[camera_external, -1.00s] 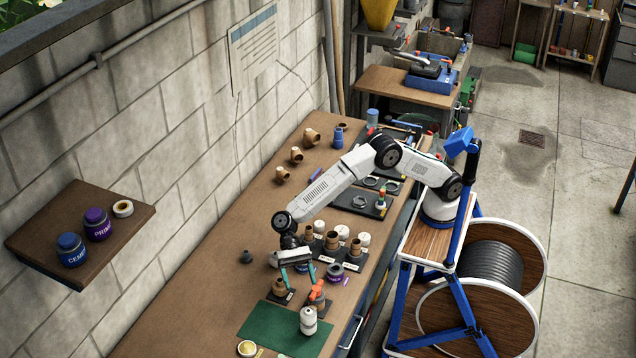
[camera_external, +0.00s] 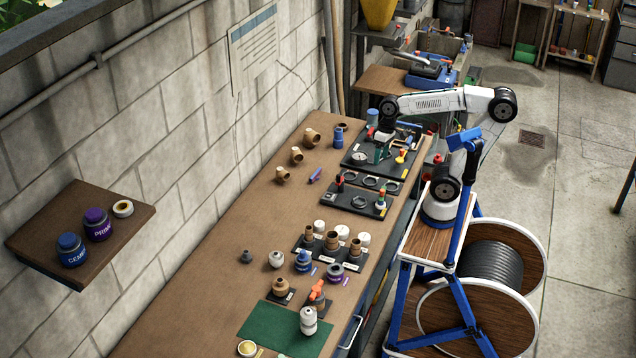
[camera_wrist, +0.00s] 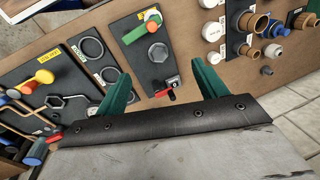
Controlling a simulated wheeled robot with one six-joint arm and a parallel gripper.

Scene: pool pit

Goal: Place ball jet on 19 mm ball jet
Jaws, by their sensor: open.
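My gripper (camera_external: 383,150) is above the black tool board at the back of the bench. In the wrist view my gripper (camera_wrist: 159,78) has its two green fingers spread apart with nothing between them. A small off-white rounded fitting (camera_external: 276,259), possibly the ball jet, stands on the bare bench and also shows in the wrist view (camera_wrist: 272,51). A blue fitting (camera_external: 303,262) stands to its right and a small dark fitting (camera_external: 246,257) to its left. Labels are too small to read, so I cannot tell which place is marked 19 mm ball jet.
A black rack (camera_external: 309,244) holds several tan fittings and white caps. A black board with ring shapes (camera_wrist: 77,50) lies on the bench. A green mat (camera_external: 262,329) with a white bottle (camera_external: 308,320) is at the front. The bench's wall side is mostly clear.

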